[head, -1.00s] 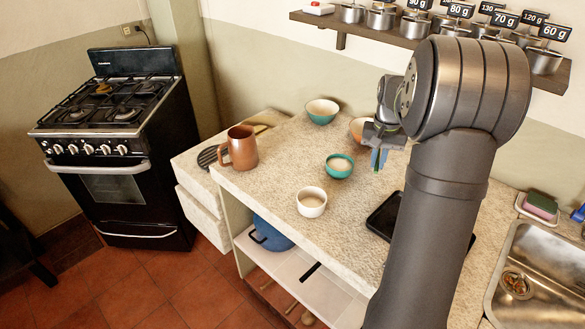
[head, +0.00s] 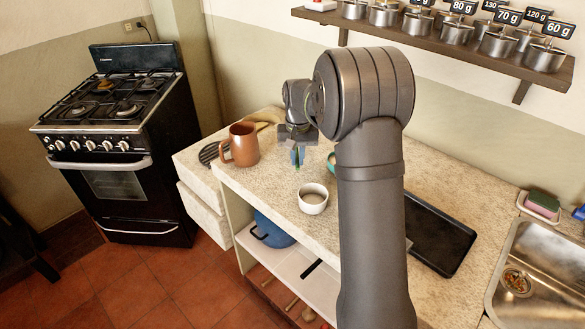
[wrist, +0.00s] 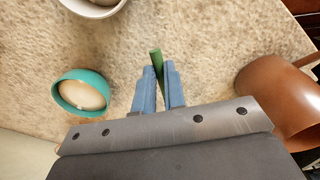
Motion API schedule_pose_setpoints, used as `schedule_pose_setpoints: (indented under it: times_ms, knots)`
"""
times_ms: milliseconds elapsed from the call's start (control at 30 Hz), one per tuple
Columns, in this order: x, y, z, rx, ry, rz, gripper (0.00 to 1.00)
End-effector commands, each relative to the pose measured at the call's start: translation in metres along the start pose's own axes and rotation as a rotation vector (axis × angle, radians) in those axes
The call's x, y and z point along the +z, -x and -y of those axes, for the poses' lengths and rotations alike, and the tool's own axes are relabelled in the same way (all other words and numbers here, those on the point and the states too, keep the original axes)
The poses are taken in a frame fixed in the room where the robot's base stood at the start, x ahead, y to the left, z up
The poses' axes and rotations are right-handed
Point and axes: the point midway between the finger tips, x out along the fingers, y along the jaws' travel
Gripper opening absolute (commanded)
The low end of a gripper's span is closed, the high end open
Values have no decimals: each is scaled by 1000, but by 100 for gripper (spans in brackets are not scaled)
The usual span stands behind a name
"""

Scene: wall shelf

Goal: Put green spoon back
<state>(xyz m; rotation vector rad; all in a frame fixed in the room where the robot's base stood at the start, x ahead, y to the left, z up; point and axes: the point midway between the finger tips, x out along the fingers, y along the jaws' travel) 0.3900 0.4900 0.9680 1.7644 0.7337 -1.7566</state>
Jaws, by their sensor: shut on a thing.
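My gripper (head: 298,155) is above the counter, between the brown mug and the white cup in the head view. In the wrist view, its blue fingers (wrist: 158,92) are shut on the green spoon (wrist: 156,60). Only a short green end of the spoon sticks out past the fingertips; the rest is hidden by the gripper. The brown mug (head: 243,144) stands to the left of the gripper in the head view and shows at the right edge of the wrist view (wrist: 280,98).
The white cup (head: 312,201) stands in front of the gripper. A teal bowl (wrist: 58,88) is left in the wrist view; my arm partly hides it in the head view. A black tray (head: 440,232) lies right of my arm. The wall shelf (head: 420,38) holds several labelled pots.

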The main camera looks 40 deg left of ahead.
Motion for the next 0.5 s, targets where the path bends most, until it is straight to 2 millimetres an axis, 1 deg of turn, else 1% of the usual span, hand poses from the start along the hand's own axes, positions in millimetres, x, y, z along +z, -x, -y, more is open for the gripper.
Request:
schedule_pose_setpoints:
  times_ms: [33,100,267,500]
  knots:
    - [-3,-4,6,0,2,0,0]
    - [-5,-7,11,0,1,-1,0]
    - [-6,-16,14,0,-1,0,0]
    - [-6,-48,14,0,-1,0,0]
